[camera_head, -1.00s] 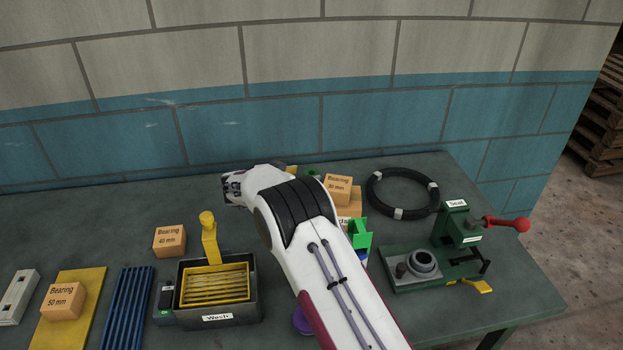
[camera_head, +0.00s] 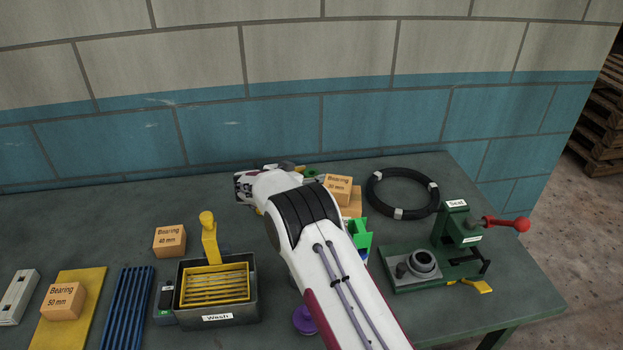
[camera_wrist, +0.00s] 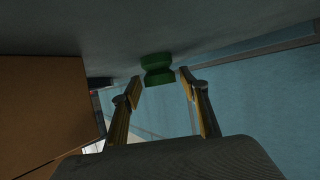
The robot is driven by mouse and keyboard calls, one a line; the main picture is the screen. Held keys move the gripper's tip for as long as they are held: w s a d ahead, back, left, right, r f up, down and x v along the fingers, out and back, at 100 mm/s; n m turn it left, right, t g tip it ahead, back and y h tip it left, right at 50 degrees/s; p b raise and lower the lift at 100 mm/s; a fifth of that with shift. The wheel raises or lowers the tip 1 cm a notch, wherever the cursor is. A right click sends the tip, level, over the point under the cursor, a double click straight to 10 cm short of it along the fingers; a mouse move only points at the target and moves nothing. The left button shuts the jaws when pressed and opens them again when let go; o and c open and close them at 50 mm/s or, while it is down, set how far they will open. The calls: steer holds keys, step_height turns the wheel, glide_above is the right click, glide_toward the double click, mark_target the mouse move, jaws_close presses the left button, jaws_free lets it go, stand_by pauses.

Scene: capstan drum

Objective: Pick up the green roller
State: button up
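The green roller (camera_wrist: 157,68) shows in the wrist view, waisted in shape, at the upper middle on the grey table top. It lies ahead of and between the two fingertips. My gripper (camera_wrist: 160,92) is open, with a finger on either side and nothing between them; the roller appears just beyond the tips. In the head view a small part of a green piece (camera_head: 311,173) shows behind my arm, beside the bearing boxes; it looks like the roller.
The Bearing 30 mm box (camera_head: 338,187) sits on another box, close to the roller; a cardboard face (camera_wrist: 45,110) fills the wrist view's left. A black cable ring (camera_head: 402,193) lies right of it. The blue wall (camera_wrist: 245,90) is close behind.

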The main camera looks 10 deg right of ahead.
mark_target(309, 175)
steer(key=c, duration=0.7)
steer(key=shift+c, duration=0.2)
steer(key=shift+r, duration=0.1)
step_height(309, 175, up, 10)
stand_by(0.6)
